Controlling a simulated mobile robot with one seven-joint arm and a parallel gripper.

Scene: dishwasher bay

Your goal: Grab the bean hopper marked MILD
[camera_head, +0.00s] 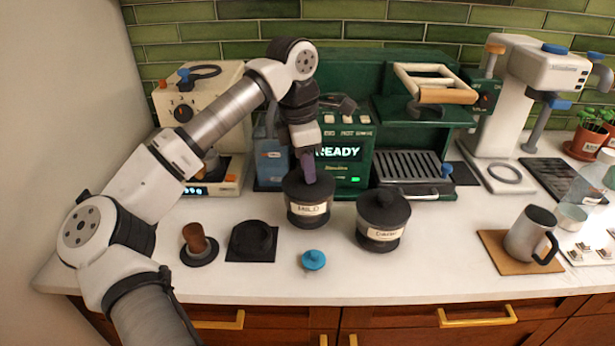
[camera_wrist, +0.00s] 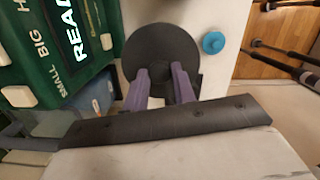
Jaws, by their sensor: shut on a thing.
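The bean hopper marked MILD (camera_head: 308,210) is a dark, round canister with a pale label and a black lid. It stands upright, in front of the green machine. My gripper (camera_head: 309,172) points down at the top of this hopper and is shut on it, most likely at the lid's knob, which the fingers hide. In the wrist view the round black lid of the MILD hopper (camera_wrist: 160,48) lies beneath the two purple fingers (camera_wrist: 160,85). A second, similar hopper (camera_head: 383,218) stands to its right, with a label that seems to read DARK.
A blue knob-like piece (camera_head: 314,260) lies in front of the hoppers. A tamper (camera_head: 198,245) and a black mat with a dark piece (camera_head: 251,241) are at the left. The green machine (camera_head: 345,152) stands close behind. A mug (camera_head: 531,234) sits on a board at right.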

